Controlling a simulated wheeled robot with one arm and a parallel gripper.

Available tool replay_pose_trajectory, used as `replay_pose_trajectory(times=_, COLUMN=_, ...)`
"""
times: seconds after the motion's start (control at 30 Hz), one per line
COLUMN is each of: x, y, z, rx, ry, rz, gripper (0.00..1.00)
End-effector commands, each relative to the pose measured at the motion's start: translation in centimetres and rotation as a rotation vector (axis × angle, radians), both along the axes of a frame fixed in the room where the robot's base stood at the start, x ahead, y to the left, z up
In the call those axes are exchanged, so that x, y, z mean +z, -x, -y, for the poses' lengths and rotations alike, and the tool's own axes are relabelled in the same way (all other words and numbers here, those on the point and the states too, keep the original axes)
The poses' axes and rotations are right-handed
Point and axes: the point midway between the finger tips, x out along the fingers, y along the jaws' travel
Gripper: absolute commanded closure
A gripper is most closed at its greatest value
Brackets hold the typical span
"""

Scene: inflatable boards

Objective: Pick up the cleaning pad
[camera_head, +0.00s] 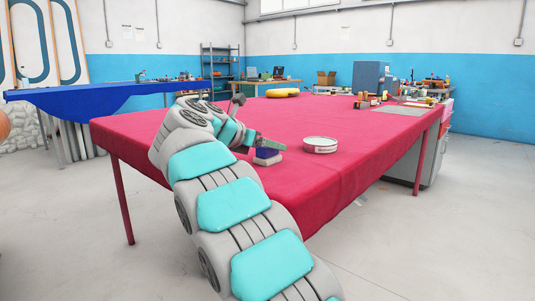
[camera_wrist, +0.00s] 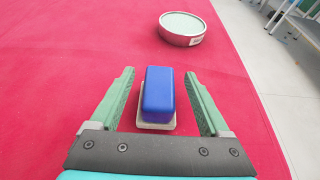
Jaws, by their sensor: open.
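The cleaning pad (camera_wrist: 158,92) is a blue block on a pale grey base. It lies on the red-covered table (camera_wrist: 60,60). In the wrist view it sits between the two green fingers of my gripper (camera_wrist: 161,100), with a gap on each side. My gripper is open and holds nothing. In the head view the pad (camera_head: 266,153) shows just below the fingers of my gripper (camera_head: 268,143), which partly cover it. I cannot tell the exact height of the fingers over the table.
A round tin (camera_wrist: 182,28) stands beyond the pad, to its right; it also shows in the head view (camera_head: 320,145). A yellow object (camera_head: 283,92), small items and a blue-grey machine (camera_head: 370,77) are farther back. The cloth around the pad is clear.

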Motion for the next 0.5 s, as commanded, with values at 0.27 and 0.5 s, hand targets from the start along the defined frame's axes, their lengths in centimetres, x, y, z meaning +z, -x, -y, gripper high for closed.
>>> replay_pose_trajectory(times=0.27, x=0.01, y=0.01, z=-0.05, rx=0.001, ry=0.0, rz=0.0, gripper=0.35)
replay_pose_trajectory(times=0.5, x=0.01, y=0.01, z=-0.06, rx=0.001, ry=0.001, rz=0.0, gripper=0.62)
